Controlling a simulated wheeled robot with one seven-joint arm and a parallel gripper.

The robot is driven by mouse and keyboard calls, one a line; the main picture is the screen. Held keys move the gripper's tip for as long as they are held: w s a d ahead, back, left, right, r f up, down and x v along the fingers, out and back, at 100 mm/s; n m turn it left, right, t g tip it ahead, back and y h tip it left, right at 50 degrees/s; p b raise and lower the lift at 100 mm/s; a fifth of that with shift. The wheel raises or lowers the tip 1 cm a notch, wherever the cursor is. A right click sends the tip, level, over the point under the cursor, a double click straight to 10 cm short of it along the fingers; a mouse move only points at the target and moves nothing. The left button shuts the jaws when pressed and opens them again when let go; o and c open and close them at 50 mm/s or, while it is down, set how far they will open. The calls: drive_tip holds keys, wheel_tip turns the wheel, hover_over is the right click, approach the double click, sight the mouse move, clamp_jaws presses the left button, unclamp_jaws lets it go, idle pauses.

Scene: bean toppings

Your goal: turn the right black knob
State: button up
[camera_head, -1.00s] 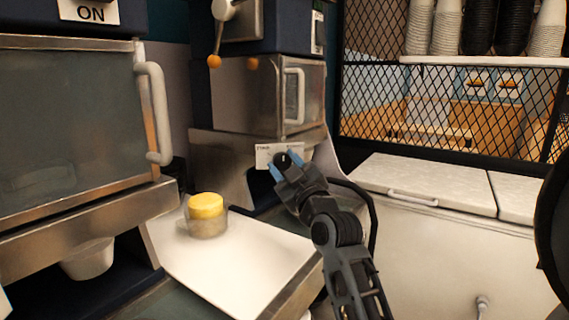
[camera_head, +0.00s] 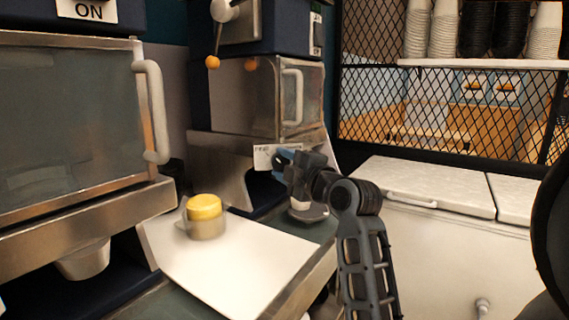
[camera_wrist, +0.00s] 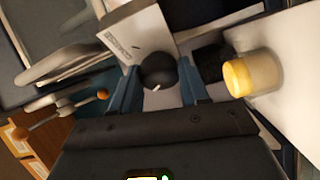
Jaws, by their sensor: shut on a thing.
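The black knob (camera_wrist: 158,72) is round with a small white mark and sits beside a white label plate (camera_wrist: 138,36) in the wrist view. My gripper (camera_wrist: 160,84) has its two blue fingers on either side of the knob and is shut on it. In the head view my gripper (camera_head: 280,163) reaches in from the right to the front of the middle machine (camera_head: 225,150), just under its glass door. There the fingers mostly hide the knob, and the label plate (camera_head: 264,157) shows beside them.
A yellow-topped cup (camera_head: 205,218) stands on a white board (camera_head: 225,265) left of my arm; the cup also shows in the wrist view (camera_wrist: 250,75). A larger machine (camera_head: 70,130) with a handle stands at the left. A white chest (camera_head: 440,235) is at the right, before a mesh screen.

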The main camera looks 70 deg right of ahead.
drive_tip(key=shift+n, duration=0.4)
drive_tip(key=o, duration=1.1)
drive_tip(key=shift+c, duration=0.2)
drive_tip(key=p+v, duration=0.2)
drive_tip(key=v, duration=0.5)
drive_tip(key=shift+s+a, duration=0.25)
drive_tip(key=shift+s, duration=0.05)
drive_tip(key=shift+r, duration=0.1)
